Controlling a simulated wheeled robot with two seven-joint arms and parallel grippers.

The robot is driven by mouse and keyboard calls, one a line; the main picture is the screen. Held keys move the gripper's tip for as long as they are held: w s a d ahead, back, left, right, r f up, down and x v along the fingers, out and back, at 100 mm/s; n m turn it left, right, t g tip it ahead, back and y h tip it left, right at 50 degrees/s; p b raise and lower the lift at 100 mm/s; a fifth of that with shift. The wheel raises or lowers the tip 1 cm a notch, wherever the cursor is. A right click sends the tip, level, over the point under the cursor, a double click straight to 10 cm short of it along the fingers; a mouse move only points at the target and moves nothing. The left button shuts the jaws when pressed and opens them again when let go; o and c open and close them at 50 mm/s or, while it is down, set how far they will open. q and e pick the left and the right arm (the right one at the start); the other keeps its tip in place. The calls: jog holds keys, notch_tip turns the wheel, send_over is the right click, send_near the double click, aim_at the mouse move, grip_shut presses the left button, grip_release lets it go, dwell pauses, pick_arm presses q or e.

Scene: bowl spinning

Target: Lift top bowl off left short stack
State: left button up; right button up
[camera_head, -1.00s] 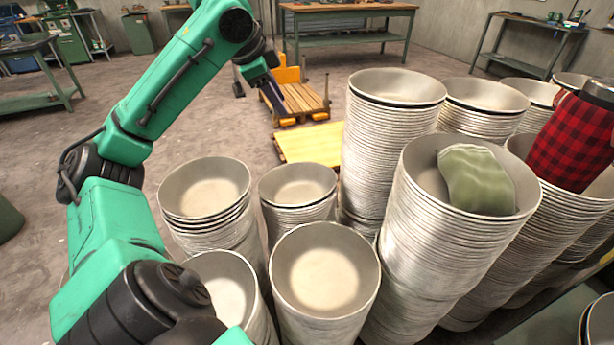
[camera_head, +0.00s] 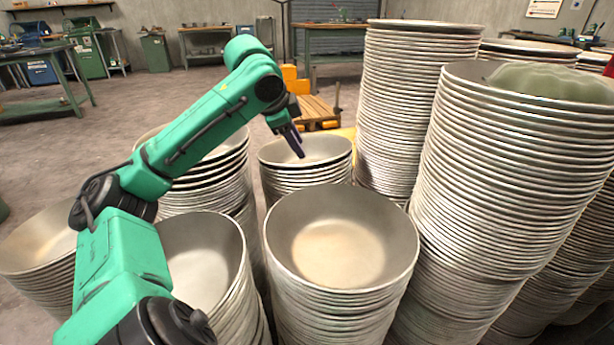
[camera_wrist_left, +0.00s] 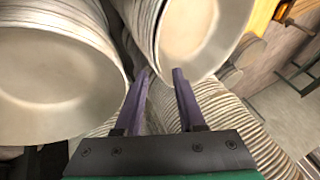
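Short stacks of grey metal bowls stand on the left half of the head view. The top bowl (camera_head: 318,150) of the back short stack (camera_head: 300,180) is right by my left gripper (camera_head: 297,143). Its fingers point down at that bowl, apart from each other. In the left wrist view the two dark purple fingers (camera_wrist_left: 162,75) show a gap, with a bowl rim at their tips; a bowl (camera_wrist_left: 200,30) lies just beyond. I cannot tell whether they touch the rim. My right gripper is not in view.
Other short stacks stand in front (camera_head: 340,235) and to the left (camera_head: 205,265). Tall bowl stacks (camera_head: 515,190) rise on the right, one with a green cloth-like item (camera_head: 550,80) on top. A pallet (camera_head: 318,110) and workbenches stand behind. Open floor lies at the far left.

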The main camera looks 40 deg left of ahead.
aim_at(309, 166)
pick_arm(q)
jog(key=p+x, duration=0.1)
jog(key=x, duration=0.8)
jog(key=shift+a+f+p, duration=0.25)
jog(key=shift+p, duration=0.1)
jog(key=shift+w+f, duration=0.1)
jog(key=shift+f, duration=0.3)
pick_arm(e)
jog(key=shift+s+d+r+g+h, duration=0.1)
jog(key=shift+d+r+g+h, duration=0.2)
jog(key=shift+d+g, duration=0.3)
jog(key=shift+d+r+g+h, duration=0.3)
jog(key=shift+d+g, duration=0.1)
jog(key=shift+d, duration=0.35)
pick_arm(q)
grip_shut()
